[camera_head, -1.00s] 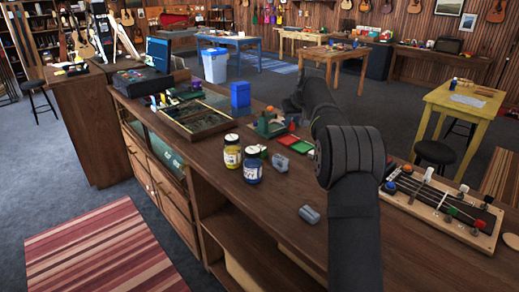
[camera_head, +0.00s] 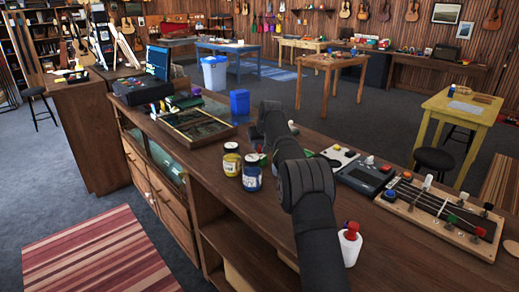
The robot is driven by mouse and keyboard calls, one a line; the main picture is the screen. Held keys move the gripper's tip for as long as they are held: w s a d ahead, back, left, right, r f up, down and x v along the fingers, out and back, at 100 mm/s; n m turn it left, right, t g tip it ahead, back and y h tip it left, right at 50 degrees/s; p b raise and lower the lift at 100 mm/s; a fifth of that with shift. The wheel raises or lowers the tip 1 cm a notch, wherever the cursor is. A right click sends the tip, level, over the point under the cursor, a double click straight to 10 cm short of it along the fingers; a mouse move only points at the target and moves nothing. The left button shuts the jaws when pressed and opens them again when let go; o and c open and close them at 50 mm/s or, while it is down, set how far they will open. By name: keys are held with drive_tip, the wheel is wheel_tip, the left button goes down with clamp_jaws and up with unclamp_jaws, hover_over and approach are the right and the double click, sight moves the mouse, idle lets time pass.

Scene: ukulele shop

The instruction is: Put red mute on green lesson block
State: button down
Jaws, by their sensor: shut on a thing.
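My gripper (camera_head: 258,134) is at the far end of my arm, over the counter just beyond the jars. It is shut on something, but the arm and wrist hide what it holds. No red mute can be picked out for certain. A small bit of green (camera_head: 308,153) shows at the right side of my arm; I cannot tell whether it is the green lesson block. Another green bit (camera_head: 262,159) shows between the jars and my arm. The area directly behind my arm is hidden.
A yellow jar (camera_head: 231,160) and a blue jar (camera_head: 252,171) stand left of my arm. A white bottle with a red top (camera_head: 350,243) stands right of it. A shallow tray (camera_head: 178,134), blue bin (camera_head: 240,102), grey device (camera_head: 365,176) and fretboard (camera_head: 440,211) lie around. The counter's front left is clear.

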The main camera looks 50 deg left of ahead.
drive_tip(key=shift+f, duration=0.8)
drive_tip(key=shift+f, duration=0.15)
drive_tip(key=c, duration=1.3)
unclamp_jaws()
drive_tip(key=shift+c, duration=0.2)
drive_tip(key=shift+r, duration=0.2)
drive_tip(key=v, duration=1.2)
